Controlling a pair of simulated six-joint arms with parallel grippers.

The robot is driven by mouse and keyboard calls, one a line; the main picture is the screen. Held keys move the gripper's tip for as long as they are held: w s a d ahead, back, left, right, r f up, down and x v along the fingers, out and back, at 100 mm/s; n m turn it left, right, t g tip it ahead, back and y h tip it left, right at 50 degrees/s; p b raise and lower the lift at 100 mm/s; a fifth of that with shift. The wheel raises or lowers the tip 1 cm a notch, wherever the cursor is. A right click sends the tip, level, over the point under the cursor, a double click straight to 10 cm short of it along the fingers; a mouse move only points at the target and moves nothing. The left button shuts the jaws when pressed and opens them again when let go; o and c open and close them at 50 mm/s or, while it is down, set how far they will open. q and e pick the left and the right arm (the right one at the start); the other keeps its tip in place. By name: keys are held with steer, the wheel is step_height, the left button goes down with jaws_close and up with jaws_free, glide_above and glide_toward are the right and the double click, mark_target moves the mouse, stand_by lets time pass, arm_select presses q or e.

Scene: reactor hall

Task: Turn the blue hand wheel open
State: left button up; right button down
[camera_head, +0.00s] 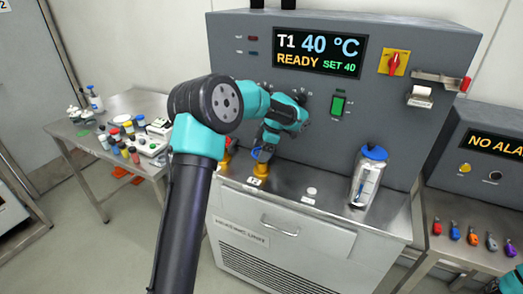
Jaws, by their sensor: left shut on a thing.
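The blue hand wheel (256,153) sits on a yellow valve body (261,169) at the front of the heating unit's steel top. Only part of the wheel's blue shows; my arm and gripper hide the rest. My left gripper (264,148) reaches down from above and is shut on the blue hand wheel. Its fingertips are small and partly hidden behind my wrist. Of my right arm only a teal and dark piece shows in the lower right corner; its gripper is out of view.
A red wheel (226,156) stands just left of the blue one, partly behind my arm. The display panel (318,53) reads T1 40 °C, READY, SET 40. A cluttered bench (90,135) is at left.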

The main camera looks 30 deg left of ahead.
mark_target(257, 152)
arm_select(q)
steer(key=o, duration=0.7)
steer(key=shift+o, duration=0.2)
steer(key=shift+r, duration=0.5)
step_height(257, 152, up, 3)
steer(key=shift+f, duration=0.1)
steer(key=s+d+r, duration=0.1)
steer(key=s+d, duration=0.7)
steer(key=s, duration=0.5)
steer(key=shift+s+d, duration=0.2)
steer(key=shift+s, duration=0.1)
steer(key=shift+r, duration=0.1)
